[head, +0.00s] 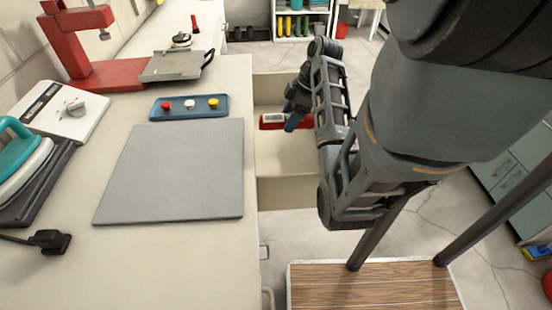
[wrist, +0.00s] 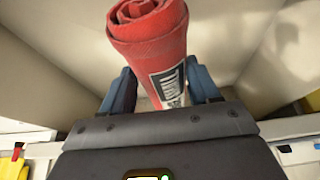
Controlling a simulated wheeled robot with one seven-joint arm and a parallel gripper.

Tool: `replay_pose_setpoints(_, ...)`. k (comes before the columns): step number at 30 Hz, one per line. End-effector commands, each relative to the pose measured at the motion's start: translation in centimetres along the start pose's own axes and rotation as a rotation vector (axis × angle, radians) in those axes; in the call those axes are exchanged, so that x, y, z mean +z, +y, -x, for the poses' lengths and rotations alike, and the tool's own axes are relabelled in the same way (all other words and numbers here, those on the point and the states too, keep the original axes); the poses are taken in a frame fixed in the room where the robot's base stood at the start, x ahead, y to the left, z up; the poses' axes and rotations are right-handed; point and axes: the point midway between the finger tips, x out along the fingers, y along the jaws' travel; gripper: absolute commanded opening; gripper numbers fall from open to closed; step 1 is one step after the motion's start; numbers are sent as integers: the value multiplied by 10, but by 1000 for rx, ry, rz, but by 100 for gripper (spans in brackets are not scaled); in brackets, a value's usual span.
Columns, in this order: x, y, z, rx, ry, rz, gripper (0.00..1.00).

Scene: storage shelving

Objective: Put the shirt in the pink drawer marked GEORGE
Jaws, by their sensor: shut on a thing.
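My gripper (head: 294,118) is shut on a red rolled-up shirt (head: 273,122) with a white label. In the wrist view the shirt (wrist: 150,38) stands between my two blue fingers (wrist: 162,85), its rolled end away from the palm. In the head view the shirt is over or inside an open beige drawer (head: 283,192) beside the counter. I cannot tell how high the shirt is above the drawer's bottom. No GEORGE mark and no clearly pink drawer front show in either view. My arm hides the drawer's right part.
A counter (head: 180,270) on the left bears a grey mat (head: 175,168), a blue tray with knobs (head: 190,107), a red press (head: 90,60) and a teal iron (head: 20,150). A wooden-topped stand (head: 370,286) is at the front right. Shelves with boots (head: 300,25) stand at the back.

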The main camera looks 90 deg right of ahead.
Motion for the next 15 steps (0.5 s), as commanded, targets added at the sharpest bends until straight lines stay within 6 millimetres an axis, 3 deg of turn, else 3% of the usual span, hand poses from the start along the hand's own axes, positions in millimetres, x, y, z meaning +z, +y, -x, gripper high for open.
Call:
replay_pose_setpoints(3,-5,-23,-26,-2,1,1,20)
replay_pose_setpoints(9,-18,-58,-50,-4,1,-3,20)
replay_pose_setpoints(15,-26,-78,-70,0,1,-2,20)
